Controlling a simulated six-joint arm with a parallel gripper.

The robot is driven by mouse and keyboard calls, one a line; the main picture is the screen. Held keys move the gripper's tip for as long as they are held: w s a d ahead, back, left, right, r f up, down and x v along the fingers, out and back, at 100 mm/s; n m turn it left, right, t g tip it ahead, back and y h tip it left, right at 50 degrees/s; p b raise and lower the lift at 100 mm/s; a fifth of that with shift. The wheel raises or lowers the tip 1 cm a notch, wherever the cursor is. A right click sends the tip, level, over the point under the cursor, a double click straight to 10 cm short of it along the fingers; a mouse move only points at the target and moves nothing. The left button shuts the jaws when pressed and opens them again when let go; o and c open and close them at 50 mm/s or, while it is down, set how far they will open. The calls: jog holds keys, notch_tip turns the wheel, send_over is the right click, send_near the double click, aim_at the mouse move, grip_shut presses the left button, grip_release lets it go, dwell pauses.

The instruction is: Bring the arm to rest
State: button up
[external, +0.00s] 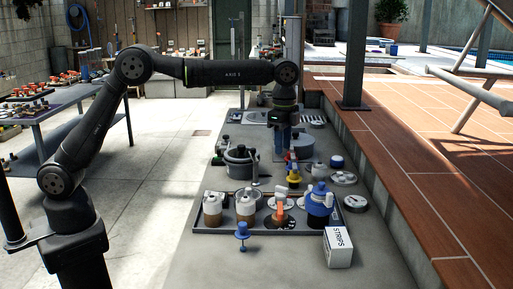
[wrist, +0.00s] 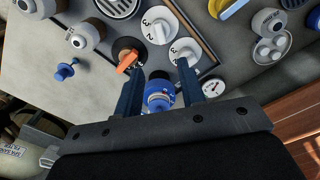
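My black arm reaches out over the bench, its forearm level. My gripper (external: 282,151) points down above the middle of the bench, its blue fingers high in the external view. In the wrist view my gripper (wrist: 160,80) has its two fingers spread apart with nothing held between them. A blue-topped container (wrist: 158,94) shows in the gap, lower down and apart from the fingers. The blue container also shows in the external view (external: 319,207), on the tray's right side.
A dark tray (external: 205,229) holds brown-and-white jars (external: 212,212) and an orange-handled valve (external: 280,207). A STRIPS box (external: 338,247) and a blue knob-like piece (external: 242,235) stand in front. A grey pot (external: 240,161) is farther back. A round gauge (external: 355,203) lies right of the tray.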

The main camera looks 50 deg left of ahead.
aim_at(281, 187)
notch_tip(281, 187, down, 14)
jog(key=shift+r, duration=0.1)
dwell(0.5)
notch_tip(281, 187, up, 18)
notch_tip(281, 187, down, 18)
jog(key=shift+r, duration=0.2)
jog(key=shift+f, duration=0.25)
jog(key=m, duration=0.2)
jog(key=shift+m, duration=0.4)
notch_tip(281, 187, up, 17)
notch_tip(281, 187, down, 15)
jog(key=m, duration=0.7)
jog(key=shift+w+m, duration=0.1)
jog(key=shift+m, duration=0.2)
